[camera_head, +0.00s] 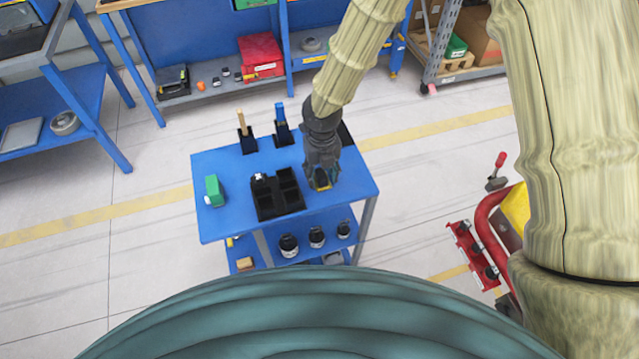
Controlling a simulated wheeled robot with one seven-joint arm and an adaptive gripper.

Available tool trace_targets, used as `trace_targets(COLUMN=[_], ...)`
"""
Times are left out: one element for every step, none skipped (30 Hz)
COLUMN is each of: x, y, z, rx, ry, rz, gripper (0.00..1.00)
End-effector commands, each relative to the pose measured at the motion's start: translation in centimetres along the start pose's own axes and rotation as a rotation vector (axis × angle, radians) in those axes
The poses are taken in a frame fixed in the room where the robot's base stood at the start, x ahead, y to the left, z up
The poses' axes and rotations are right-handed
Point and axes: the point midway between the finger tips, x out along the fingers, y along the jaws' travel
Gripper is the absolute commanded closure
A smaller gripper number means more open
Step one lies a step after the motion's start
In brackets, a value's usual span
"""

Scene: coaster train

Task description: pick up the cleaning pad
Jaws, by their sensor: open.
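My gripper (322,174) points down over the right part of the blue cart top (350,187). A small yellow and dark item (323,186) shows right at its fingertips and is partly hidden by them. It may be the cleaning pad, but it is too small to be sure. My gripper is open. I cannot tell whether the fingers touch the item or only stand around it.
A black divided tray (266,210) stands just left of my gripper. A green block (214,190) is at the cart's left. Two black holders with a wooden-handled tool (241,124) and a blue-handled tool (280,112) stand at the back. Dark jars (289,245) sit on the lower shelf.

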Motion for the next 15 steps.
trace_targets(x=[0.64,0.73,0.79,0.79,0.78,0.75,0.71,0.69,0.69,0.69,0.69,0.70,0.70,0.70,0.70], y=[0.00,0.00,0.00,0.01,0.01,0.01,0.01,0.01,0.01,0.01,0.01,0.01,0.01,0.01,0.01], z=[0.02,0.03,0.03,0.03,0.03,0.03,0.03,0.03,0.02,0.02,0.02,0.02,0.02,0.02,0.02], rx=[0.000,0.000,0.000,-0.001,-0.001,-0.001,-0.001,-0.001,-0.001,-0.001,-0.001,-0.001,-0.001,-0.001,-0.001], ry=[-0.001,-0.001,-0.001,-0.001,-0.001,-0.001,-0.001,-0.001,-0.001,-0.001,-0.001,-0.001,-0.001,-0.001,-0.001], rz=[0.000,0.000,-0.001,-0.001,-0.001,-0.001,-0.001,-0.001,0.000,0.000,0.000,-0.001,-0.001,0.000,0.000], gripper=[0.54,0.54,0.54,0.54,0.54,0.54,0.54,0.54,0.54,0.54,0.54,0.61,0.66,0.72,0.79])
